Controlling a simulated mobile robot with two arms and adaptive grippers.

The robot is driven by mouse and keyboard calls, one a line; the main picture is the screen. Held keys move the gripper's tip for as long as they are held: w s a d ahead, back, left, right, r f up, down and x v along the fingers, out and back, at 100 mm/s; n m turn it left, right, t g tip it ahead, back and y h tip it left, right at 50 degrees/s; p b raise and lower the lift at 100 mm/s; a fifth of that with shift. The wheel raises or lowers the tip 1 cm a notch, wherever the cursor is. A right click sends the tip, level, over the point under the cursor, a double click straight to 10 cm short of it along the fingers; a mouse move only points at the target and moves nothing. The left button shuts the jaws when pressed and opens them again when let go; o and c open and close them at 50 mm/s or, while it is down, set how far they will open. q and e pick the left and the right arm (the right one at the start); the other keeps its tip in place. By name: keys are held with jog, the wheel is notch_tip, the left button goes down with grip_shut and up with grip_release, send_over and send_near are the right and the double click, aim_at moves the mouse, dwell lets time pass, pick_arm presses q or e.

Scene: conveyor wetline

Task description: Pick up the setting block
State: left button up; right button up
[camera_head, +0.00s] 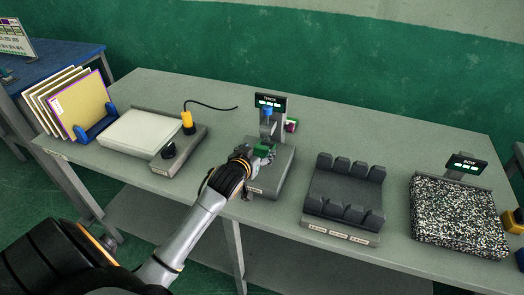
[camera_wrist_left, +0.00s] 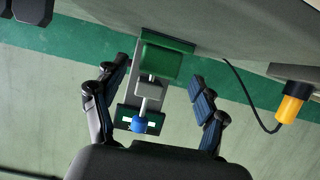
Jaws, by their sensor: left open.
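A green block, taken as the setting block (camera_head: 264,150), sits on the grey base of the small gauge stand (camera_head: 283,165), below its spindle. In the left wrist view, which is turned upside down, the green block (camera_wrist_left: 163,62) shows beyond the fingertips. My left gripper (camera_head: 252,153) is just in front of the block in the head view and hides part of it. Its fingers (camera_wrist_left: 158,90) are spread with nothing between the pads that I can see held. The gauge's blue cap (camera_wrist_left: 140,124) and spindle also show there. My right gripper is not in view.
Left on the grey table (camera_head: 345,135) are a pale plate unit (camera_head: 140,132) with a yellow-handled tool (camera_head: 188,123) and upright boards (camera_head: 80,105). Right are a rack of dark blocks (camera_head: 345,190) and a speckled slab (camera_head: 455,215). A small magenta-faced item (camera_head: 291,126) is behind the gauge.

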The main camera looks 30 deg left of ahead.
aim_at(260, 150)
pick_arm(q)
jog(key=x, duration=0.4)
jog(key=shift+w+f+p, duration=0.1)
jog(key=shift+p, duration=0.25)
jog(key=c, duration=1.4)
